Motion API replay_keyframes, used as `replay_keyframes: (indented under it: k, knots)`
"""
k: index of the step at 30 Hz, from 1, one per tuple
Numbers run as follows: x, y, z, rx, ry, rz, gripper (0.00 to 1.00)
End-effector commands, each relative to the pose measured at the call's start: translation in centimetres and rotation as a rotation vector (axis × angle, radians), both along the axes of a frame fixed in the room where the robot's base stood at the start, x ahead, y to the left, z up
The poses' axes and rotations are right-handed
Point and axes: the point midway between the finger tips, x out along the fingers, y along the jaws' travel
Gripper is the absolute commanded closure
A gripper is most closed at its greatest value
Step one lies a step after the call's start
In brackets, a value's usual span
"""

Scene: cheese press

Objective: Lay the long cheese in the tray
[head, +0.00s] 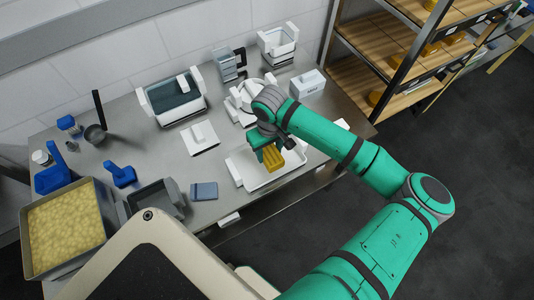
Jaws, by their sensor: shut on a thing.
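The long cheese (273,157) is a yellow-orange block in the head view. My gripper (268,150), at the end of my green arm, is shut on it. The cheese is over the white tray (259,185), which lies near the front right of the steel table. I cannot tell whether the cheese touches the tray floor. My gripper and wrist hide part of the cheese and the tray's back side.
A white block on a board (200,137) and a blue-grey pad (204,191) lie left of the tray. A dark bin (156,200) and a vat of yellow curds (65,232) stand further left. White equipment (238,100) stands behind. A wooden shelf rack (400,50) is at right.

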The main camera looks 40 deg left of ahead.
Motion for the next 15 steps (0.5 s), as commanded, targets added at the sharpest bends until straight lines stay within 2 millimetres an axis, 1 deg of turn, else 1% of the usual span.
replay_keyframes:
  k: [3, 10, 15]
  knots:
    - [0.4, 0.9, -1.0, 0.0, 0.0, 0.002, 0.92]
    - [0.8, 1.6, -2.1, 0.001, 0.0, 0.001, 0.92]
    - [0.8, 1.5, -4.4, 0.0, 0.0, 0.0, 0.92]
